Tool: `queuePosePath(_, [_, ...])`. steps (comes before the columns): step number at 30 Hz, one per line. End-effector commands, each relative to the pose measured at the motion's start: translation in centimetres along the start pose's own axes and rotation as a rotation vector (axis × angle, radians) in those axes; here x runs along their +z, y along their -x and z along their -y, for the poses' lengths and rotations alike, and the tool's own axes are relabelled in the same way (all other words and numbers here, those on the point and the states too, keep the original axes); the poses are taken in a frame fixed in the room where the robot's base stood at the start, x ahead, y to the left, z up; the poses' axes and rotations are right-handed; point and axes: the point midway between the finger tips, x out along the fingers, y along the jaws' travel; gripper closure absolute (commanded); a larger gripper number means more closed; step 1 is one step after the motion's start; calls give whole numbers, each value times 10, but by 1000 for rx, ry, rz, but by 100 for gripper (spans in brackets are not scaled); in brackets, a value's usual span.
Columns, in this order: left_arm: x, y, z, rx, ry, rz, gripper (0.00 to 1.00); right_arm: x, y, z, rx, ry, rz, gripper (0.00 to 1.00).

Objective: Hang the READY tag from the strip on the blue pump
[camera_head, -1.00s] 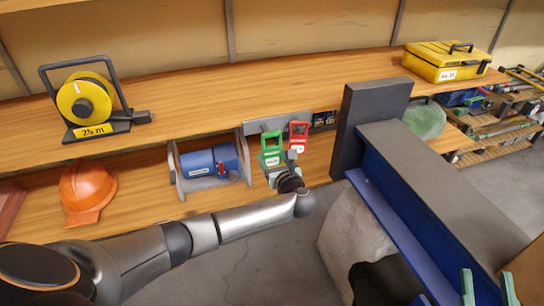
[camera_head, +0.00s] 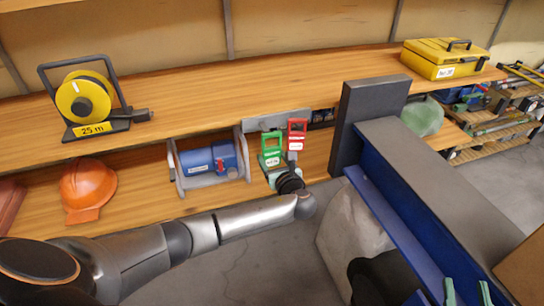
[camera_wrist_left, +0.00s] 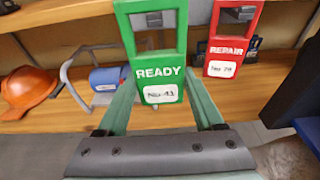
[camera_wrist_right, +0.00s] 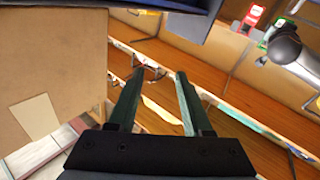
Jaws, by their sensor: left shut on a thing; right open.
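The green READY tag (camera_head: 271,157) is upright, with my left gripper (camera_head: 279,173) shut on its lower part. In the left wrist view the READY tag (camera_wrist_left: 160,73) stands between the fingers, its open top loop upward. The grey strip (camera_head: 262,123) is on the shelf edge behind it. Whether the loop touches a hook there, I cannot tell. The red REPAIR tag (camera_head: 296,142) hangs from the strip just right of it. The blue pump (camera_head: 207,160) lies in a grey frame on the lower shelf, left of the tags. My right gripper (camera_head: 467,290) is open and empty at lower right.
A dark post (camera_head: 365,105) and a blue-sided beam (camera_head: 440,190) stand right of the tags. An orange helmet (camera_head: 87,187) is left of the pump. A yellow cable reel (camera_head: 85,98) and yellow case (camera_head: 443,60) are on the upper shelf. A cardboard box (camera_wrist_right: 50,75) is beside my right gripper.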

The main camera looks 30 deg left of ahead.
Motion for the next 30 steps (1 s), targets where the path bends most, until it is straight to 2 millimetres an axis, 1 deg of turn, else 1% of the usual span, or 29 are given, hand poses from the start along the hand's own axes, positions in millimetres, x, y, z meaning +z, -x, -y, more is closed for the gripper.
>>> queuePosePath(9, [0,4,0,0,1,0,76,18,1,2,0,-18,70,50])
queuePosePath(17, [-1,7,0,-1,1,1,76,27,3,3,3,-36,114,50])
queuePosePath(27, [-2,11,0,-1,1,0,76,49,8,7,-4,-56,193,50])
queuePosePath(30, [-2,13,0,-1,1,0,76,53,10,8,-5,-60,210,50])
